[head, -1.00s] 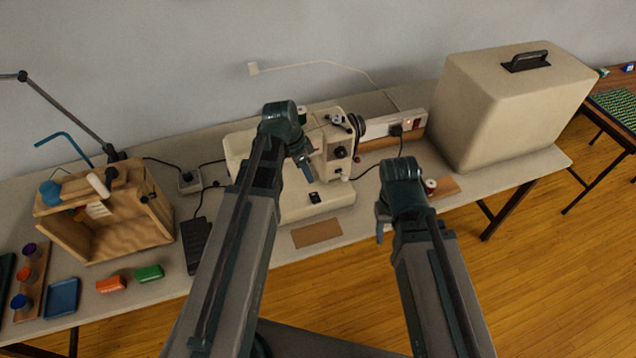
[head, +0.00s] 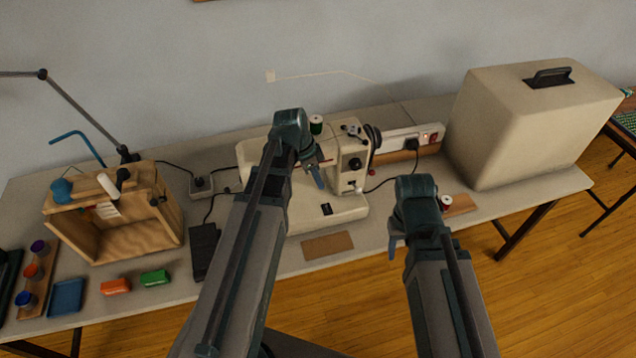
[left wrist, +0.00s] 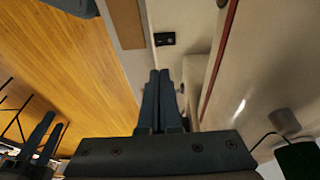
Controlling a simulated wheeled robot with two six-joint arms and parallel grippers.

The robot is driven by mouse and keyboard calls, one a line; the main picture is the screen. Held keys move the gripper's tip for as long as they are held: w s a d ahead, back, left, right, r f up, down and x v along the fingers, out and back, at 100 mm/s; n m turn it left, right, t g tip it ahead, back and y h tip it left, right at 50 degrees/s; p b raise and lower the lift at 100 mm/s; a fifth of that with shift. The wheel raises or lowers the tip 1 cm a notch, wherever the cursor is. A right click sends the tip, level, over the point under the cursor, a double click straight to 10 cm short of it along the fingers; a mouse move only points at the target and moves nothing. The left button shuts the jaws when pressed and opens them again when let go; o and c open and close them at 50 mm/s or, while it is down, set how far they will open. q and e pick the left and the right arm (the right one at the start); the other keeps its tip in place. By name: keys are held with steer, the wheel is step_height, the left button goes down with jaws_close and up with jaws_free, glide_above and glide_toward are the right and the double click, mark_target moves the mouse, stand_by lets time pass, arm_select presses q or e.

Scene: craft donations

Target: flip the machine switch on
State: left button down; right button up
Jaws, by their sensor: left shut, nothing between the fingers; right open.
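The cream sewing machine (head: 345,206) stands on the table, partly hidden behind my left arm. Its right-hand column carries a dark dial and a small pale part (head: 356,187) low down; I cannot tell whether that is the switch or how it is set. A small black plate (head: 326,209) lies on the machine's bed and also shows in the left wrist view (left wrist: 164,39). My left gripper (head: 318,178) is shut and empty, over the bed and left of the column; its fingers also show in the left wrist view (left wrist: 159,80). My right gripper (head: 393,246) is open and empty, in front of the table.
A power strip (head: 398,136) with a red-lit switch is behind the machine's right side. A beige case (head: 515,130) stands at the right, with a thread spool (head: 446,203) before it. A black pedal (head: 204,250) and wooden box (head: 120,240) are left. Cables run behind.

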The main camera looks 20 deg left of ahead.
mark_target(329, 211)
arm_select(q)
steer(key=b+x, duration=0.6)
steer(key=x, duration=0.1)
steer(key=b+x, duration=0.4)
steer(key=shift+s+a+f, duration=0.1)
steer(key=shift+s+a, duration=0.15)
steer(key=shift+s, duration=0.05)
steer(key=shift+f+b, duration=0.4)
steer(key=shift+f, duration=0.05)
steer(key=shift+s, duration=0.1)
steer(key=shift+s+d+f+b, duration=0.1)
steer(key=shift+f+b, duration=0.25)
steer(key=shift+r, duration=0.1)
steer(key=shift+w+a+r+p, duration=0.25)
steer(key=shift+w+a+p, duration=0.15)
steer(key=shift+w, duration=0.25)
